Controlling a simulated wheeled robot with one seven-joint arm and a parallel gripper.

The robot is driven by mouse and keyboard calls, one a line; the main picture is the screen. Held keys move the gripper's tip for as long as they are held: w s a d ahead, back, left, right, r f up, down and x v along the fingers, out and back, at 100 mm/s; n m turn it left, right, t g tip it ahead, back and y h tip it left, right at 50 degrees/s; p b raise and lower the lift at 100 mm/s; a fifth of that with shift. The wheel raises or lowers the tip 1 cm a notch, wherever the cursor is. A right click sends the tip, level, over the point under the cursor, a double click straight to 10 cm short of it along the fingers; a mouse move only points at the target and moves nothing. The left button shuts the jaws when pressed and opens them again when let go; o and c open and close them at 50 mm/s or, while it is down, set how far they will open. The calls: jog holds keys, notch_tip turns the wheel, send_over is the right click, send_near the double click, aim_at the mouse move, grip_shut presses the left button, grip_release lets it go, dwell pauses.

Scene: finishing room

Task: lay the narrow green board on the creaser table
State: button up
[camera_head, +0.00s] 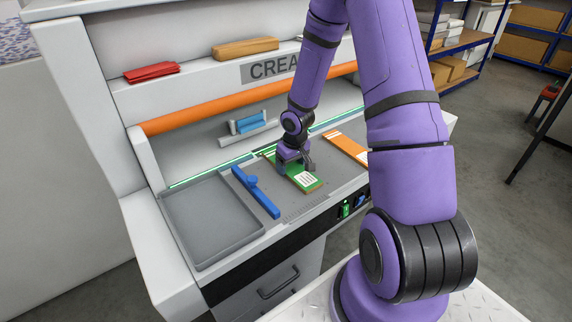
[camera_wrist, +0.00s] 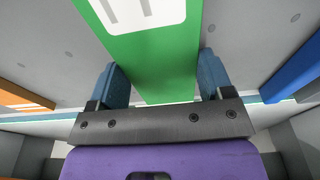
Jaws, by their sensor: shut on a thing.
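The narrow green board (camera_head: 311,184) has a white printed label and lies along the creaser table (camera_head: 295,208), between a blue bar and an orange board. It looks flat on or just above the surface; I cannot tell which. My gripper (camera_head: 296,165) is over the board's middle, shut across its width. In the wrist view the green board (camera_wrist: 150,60) runs between the two blue finger pads of my gripper (camera_wrist: 165,82), which sit at its two edges. The board's far end is partly hidden by my gripper and arm.
A blue bar (camera_head: 256,192) and a grey tray (camera_head: 212,222) lie to the left. An orange board (camera_head: 346,147) lies to the right. An orange roller (camera_head: 215,111) spans the machine behind. A red item (camera_head: 151,72) and a tan item (camera_head: 246,48) rest on the upper ledge.

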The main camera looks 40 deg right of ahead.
jog(key=shift+f, duration=0.15)
jog(key=o, duration=0.9)
notch_tip(320, 180, up, 11)
jog(key=s, duration=0.2)
notch_tip(320, 180, up, 10)
jog(key=h, duration=0.2)
send_over(294, 169)
jog(key=s+a, duration=0.3)
jog(key=shift+s+a+r+t+y, duration=0.45)
jog(key=shift+s+a+r, duration=1.25)
jog(key=shift+s+r, duration=1.65)
jog(key=shift+s+a+r+t+y, duration=0.2)
jog(key=shift+s+a+r+t, duration=0.5)
jog(key=shift+s+a+r, duration=1.8)
jog(key=shift+s+a+r+t+y, duration=0.35)
jog(key=shift+s+a+r+t, duration=0.35)
jog(key=shift+s+r, duration=3.4)
